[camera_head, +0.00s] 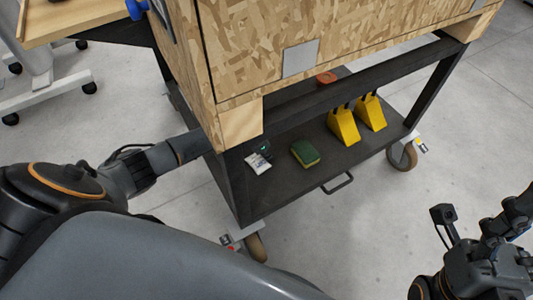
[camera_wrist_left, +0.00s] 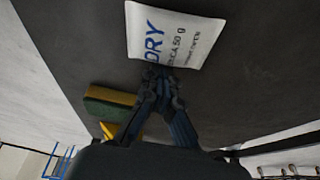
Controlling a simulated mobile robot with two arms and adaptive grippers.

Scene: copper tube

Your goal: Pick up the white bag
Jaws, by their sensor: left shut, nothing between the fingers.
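The white bag (camera_head: 258,163) lies on the dark lower shelf of the cart, near its left end. In the head view my left arm reaches in past the cart's corner post, and the wooden box hides part of the gripper. My right gripper (camera_head: 490,262) is at the lower right, away from the cart, its fingers unclear.
A green and yellow sponge (camera_head: 304,153) lies right of the bag. Two yellow wedge-shaped things (camera_head: 343,127) stand farther right, and an orange thing (camera_head: 326,78) lies behind. The wooden box (camera_head: 240,60) overhangs the shelf (camera_head: 270,195), and a dark post stands at its left corner.

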